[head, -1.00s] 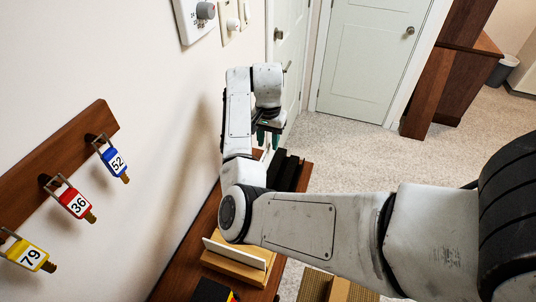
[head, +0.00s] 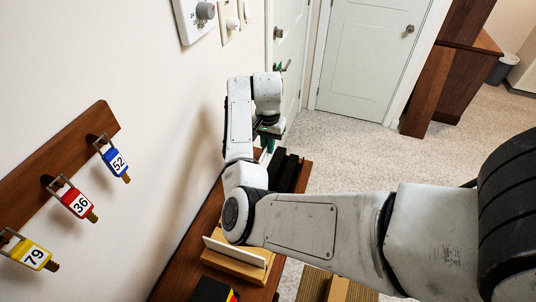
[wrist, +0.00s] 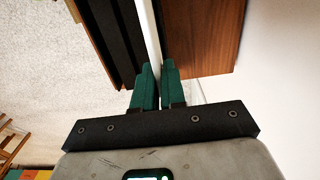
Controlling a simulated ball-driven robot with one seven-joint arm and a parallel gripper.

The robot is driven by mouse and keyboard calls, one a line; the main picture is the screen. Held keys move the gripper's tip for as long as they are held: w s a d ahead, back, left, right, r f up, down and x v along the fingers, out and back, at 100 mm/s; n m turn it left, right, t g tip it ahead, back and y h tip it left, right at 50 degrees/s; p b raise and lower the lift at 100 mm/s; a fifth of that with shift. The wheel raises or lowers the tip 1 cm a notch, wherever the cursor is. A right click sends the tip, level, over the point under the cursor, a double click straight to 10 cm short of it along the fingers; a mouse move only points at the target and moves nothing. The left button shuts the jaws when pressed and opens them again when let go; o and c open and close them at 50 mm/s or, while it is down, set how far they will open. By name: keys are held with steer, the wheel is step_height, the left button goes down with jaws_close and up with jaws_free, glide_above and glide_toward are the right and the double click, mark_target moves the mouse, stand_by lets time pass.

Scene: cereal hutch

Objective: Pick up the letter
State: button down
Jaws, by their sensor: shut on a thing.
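The letter (wrist: 152,35) shows in the wrist view as a thin white strip, edge on, between a black slotted holder and a brown wooden surface. My gripper (wrist: 157,67) has green fingers, shut on the near end of the letter. In the head view my gripper (head: 268,144) is at the far end of the wooden shelf, beside the black holder (head: 286,172). The fingers and wrist hide most of the letter there. I cannot tell whether its lower edge touches anything.
A light wooden stand (head: 242,264) with a white panel sits nearer on the shelf (head: 192,262). Yellow, red and blue numbered tags hang from a wall rack (head: 62,160) at left. The wall is close on the left; open carpet (head: 350,160) lies to the right.

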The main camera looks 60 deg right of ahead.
steer(key=shift+r, duration=0.15)
steer(key=shift+r+b, duration=0.45)
steer(key=shift+r, duration=0.15)
steer(key=s+a+r+p, duration=0.1)
steer(key=s+a+r, duration=0.1)
steer(key=s+r, duration=0.9)
steer(key=s, duration=0.3)
steer(key=shift+r+p, duration=0.25)
steer(key=shift+p, duration=0.15)
steer(key=c, duration=1.8)
jaws_free()
steer(key=shift+a, duration=0.1)
steer(key=shift+w+a, duration=0.1)
steer(key=shift+w, duration=0.05)
jaws_close()
